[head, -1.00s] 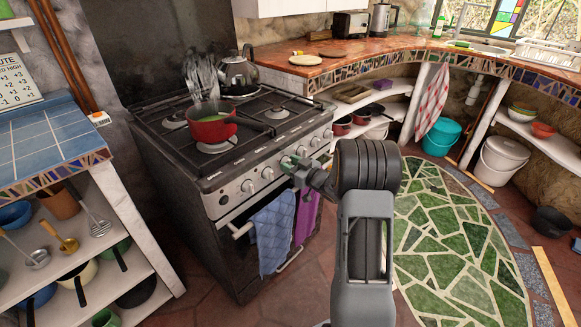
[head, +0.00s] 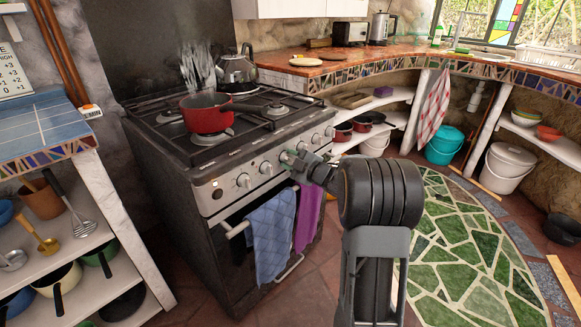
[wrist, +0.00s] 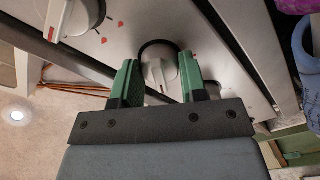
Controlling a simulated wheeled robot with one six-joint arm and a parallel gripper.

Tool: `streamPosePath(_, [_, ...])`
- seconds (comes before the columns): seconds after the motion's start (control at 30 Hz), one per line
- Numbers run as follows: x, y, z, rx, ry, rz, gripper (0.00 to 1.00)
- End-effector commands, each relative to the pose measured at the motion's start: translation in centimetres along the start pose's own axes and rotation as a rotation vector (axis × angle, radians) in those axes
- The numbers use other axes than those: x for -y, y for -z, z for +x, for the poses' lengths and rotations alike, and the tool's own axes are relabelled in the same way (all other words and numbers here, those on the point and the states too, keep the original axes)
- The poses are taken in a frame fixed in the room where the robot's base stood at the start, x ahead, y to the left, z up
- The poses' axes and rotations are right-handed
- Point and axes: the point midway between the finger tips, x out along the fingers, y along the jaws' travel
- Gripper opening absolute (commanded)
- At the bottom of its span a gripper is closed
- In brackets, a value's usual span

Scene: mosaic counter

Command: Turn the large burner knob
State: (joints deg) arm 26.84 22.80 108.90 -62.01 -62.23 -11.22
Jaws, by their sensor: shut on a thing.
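The stove (head: 165,160) has a row of white knobs along its front panel. My gripper (head: 289,157) is at the middle of this row in the head view, and the arm reaches in from the right. In the wrist view my gripper (wrist: 158,82) has its green fingers on either side of a round white knob (wrist: 161,71). It is shut on this knob, which is still on the panel. The knob has a raised grip bar with a dark mark. Another knob (wrist: 72,14) shows at upper left with red marks beside it.
A red pot (head: 206,113) stands on the stove with white steam above it. A kettle (head: 236,72) is behind it. Blue (head: 270,235) and purple (head: 307,215) towels hang on the oven handle below my gripper.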

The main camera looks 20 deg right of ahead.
Motion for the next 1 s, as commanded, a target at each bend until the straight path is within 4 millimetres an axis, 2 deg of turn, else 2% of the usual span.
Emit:
streamPosePath(0.3, [0.02, -0.05, 0.02, 0.000, -0.001, -0.111, 0.16])
streamPosePath(0.87, [-0.11, 0.03, 0.02, 0.000, -0.001, -0.133, 0.16])
streamPosePath(0.9, [-0.11, 0.03, 0.02, 0.000, -0.001, -0.133, 0.42])
streamPosePath(1.0, [-0.08, 0.03, 0.02, 0.000, -0.001, -0.132, 0.52])
